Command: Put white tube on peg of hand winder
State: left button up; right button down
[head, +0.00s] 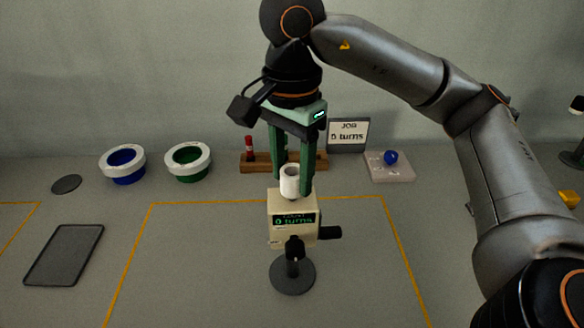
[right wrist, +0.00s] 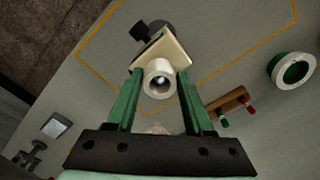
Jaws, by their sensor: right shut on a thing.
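The white tube (head: 289,183) stands upright at the top of the hand winder (head: 280,205), a cream box whose display reads 0 turns. My right gripper (head: 292,181) points down from above and is shut on the tube, with a green finger on each side. The right wrist view shows the tube (right wrist: 150,88) end-on between the fingers, over the winder (right wrist: 178,50). A pale round spot shows inside its bore, perhaps the peg. I cannot tell how far the tube sits on the peg, which is otherwise hidden. My left gripper is not in view.
Blue (head: 109,174) and green (head: 175,175) white-rimmed bowls stand at back left. A wooden rack (head: 256,167) with a red spool and a job sign (head: 349,134) stand behind. The winder's dark crank (head: 329,232) sticks out right. A dark tray (head: 64,254) lies left.

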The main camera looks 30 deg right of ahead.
jog(key=shift+f+b, duration=0.7)
jog(key=shift+f, duration=0.2)
jog(key=shift+c, duration=1)
grip_release()
jog(key=shift+r, duration=0.35)
notch_tip(320, 180, up, 12)
jog(key=p, duration=0.4)
jog(key=shift+p, duration=0.35)
jog(key=shift+f, duration=0.1)
